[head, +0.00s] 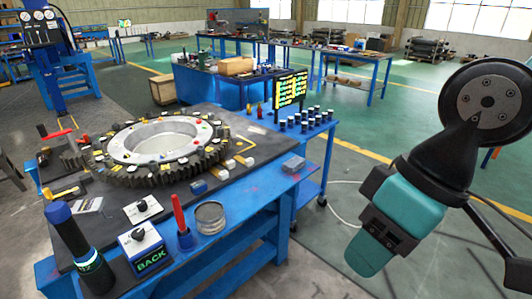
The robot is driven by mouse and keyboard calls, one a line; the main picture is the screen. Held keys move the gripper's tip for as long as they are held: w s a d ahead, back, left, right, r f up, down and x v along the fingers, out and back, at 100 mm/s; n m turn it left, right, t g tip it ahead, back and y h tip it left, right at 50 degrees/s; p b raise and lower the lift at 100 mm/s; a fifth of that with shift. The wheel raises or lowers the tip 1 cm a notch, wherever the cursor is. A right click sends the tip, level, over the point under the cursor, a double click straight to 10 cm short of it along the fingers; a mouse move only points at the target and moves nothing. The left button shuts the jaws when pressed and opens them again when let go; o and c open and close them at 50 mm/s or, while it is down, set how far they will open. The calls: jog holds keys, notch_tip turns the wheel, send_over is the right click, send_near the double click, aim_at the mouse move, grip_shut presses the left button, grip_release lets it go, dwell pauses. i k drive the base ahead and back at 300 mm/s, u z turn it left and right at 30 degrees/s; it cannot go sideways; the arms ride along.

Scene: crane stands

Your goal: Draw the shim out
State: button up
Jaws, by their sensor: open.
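A large dark toothed gear ring with a pale metal inner ring (120,150) lies flat on the dark-topped blue workbench (235,212). Small pale and yellow pieces (240,162) lie at its right edge; I cannot tell whether one of them is the shim. Small coloured marks or pieces sit on the pale ring, too small to make out. My gripper (372,250) hangs at the right of the view, over the floor to the right of the bench. It is open, apart from everything on the bench, and I see nothing held in it.
On the bench's near side stand a dark blue cylinder (72,240), a box marked BACK (146,250), a red-handled tool (180,215) and a round tin (210,218). A blue side table (318,132) holds several small dark cylinders and a display (290,90). The green floor at right is mostly clear.

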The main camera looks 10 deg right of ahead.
aim_at(229, 165)
jog(key=z, duration=0.15)
jog(key=i, duration=0.8)
jog(key=u, duration=0.9)
jog(key=i, duration=0.55)
jog(key=u, duration=0.65)
